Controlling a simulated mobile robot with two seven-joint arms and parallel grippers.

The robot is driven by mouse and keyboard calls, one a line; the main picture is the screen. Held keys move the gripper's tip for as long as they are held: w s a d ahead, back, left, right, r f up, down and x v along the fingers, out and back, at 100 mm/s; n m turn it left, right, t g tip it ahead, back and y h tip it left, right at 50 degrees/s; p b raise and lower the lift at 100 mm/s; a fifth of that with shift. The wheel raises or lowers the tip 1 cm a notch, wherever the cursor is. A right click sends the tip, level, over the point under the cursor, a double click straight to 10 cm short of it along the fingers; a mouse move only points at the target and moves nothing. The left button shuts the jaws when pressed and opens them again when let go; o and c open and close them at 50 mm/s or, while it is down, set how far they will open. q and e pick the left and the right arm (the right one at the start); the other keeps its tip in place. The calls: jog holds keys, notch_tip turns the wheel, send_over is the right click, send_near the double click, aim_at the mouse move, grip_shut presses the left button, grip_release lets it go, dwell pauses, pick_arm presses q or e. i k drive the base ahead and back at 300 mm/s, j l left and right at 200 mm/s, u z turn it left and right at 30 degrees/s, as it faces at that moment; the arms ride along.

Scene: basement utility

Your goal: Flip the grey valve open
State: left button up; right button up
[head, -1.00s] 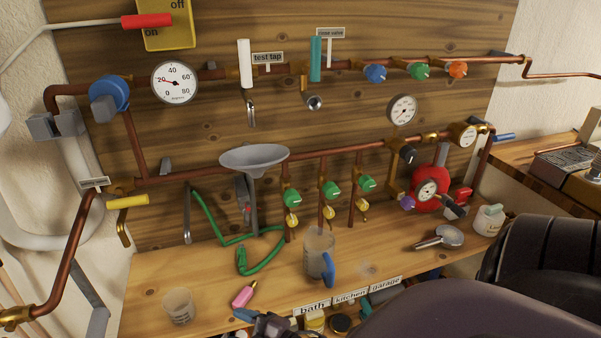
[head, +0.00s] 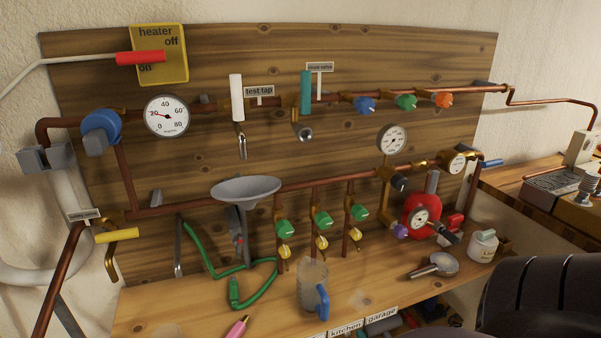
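I cannot tell for sure which part is the grey valve. A small grey lever (head: 155,197) stands on the lower copper pipe (head: 170,208). A longer grey handle or spout (head: 180,247) hangs below that pipe, left of the green hose. Neither of my grippers is in view, and nothing is touching these parts.
A grey funnel (head: 246,189) projects in front of the lower pipe. A clear jug (head: 312,285), a green hose (head: 253,288) and a magnifier-shaped tool (head: 442,264) are on the wooden bench (head: 180,305). A dark ribbed shape (head: 535,290) blocks the lower right.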

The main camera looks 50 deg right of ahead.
aim_at(434, 174)
jog(key=z, duration=2.05)
